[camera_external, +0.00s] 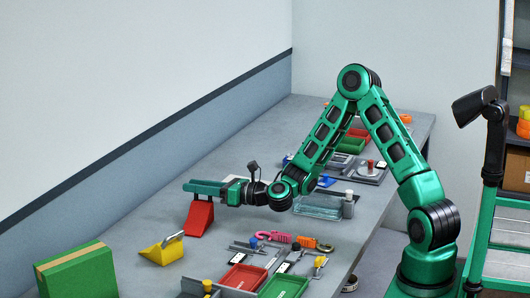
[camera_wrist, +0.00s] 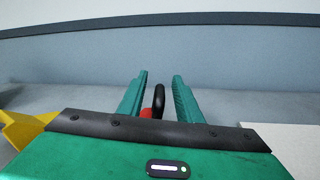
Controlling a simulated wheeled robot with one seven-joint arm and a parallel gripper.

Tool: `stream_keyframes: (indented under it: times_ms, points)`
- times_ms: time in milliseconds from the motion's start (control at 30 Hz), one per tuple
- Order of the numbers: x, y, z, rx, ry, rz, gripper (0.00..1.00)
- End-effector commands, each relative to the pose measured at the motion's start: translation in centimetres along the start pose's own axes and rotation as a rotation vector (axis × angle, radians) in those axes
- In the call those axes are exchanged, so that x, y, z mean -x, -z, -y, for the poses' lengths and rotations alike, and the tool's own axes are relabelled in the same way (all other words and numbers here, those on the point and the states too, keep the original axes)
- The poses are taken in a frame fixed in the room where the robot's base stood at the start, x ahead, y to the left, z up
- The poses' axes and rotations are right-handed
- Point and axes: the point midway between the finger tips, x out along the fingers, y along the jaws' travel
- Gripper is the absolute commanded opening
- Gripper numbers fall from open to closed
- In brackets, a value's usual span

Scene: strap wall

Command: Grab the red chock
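The red chock (camera_external: 200,217) stands on the grey bench, just below my gripper (camera_external: 190,186) in the external view. In the wrist view a small part of the red chock (camera_wrist: 147,113) and its black loop handle (camera_wrist: 158,99) show between the two green fingers. My gripper (camera_wrist: 161,80) is open, with a finger on each side of the handle and visible gaps. Most of the chock is hidden behind the gripper body in the wrist view, and its top is hidden by the fingers in the external view.
A yellow chock (camera_external: 161,252) with a grey handle stands nearby; it also shows in the wrist view (camera_wrist: 22,128). A green box (camera_external: 76,273) is at the front left. Red trays (camera_external: 243,277), tools and a glass container (camera_external: 318,206) lie right of the gripper. The wall is behind.

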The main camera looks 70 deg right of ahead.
Motion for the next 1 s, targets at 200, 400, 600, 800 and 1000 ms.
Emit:
stream_keyframes:
  times_ms: [200, 400, 600, 800, 1000]
  points:
    - [-2.2, 0.0, -0.1, 0.001, 0.0, 0.001, 0.32]
    - [-2.4, 0.0, 0.0, 0.0, 0.001, 0.0, 0.32]
    - [-2.4, 0.1, 0.0, 0.0, 0.001, 0.0, 0.01]
    - [-2.4, 0.1, 0.0, 0.0, 0.001, 0.0, 0.0]
    - [-2.4, 0.1, 0.0, 0.001, 0.001, -0.001, 0.0]
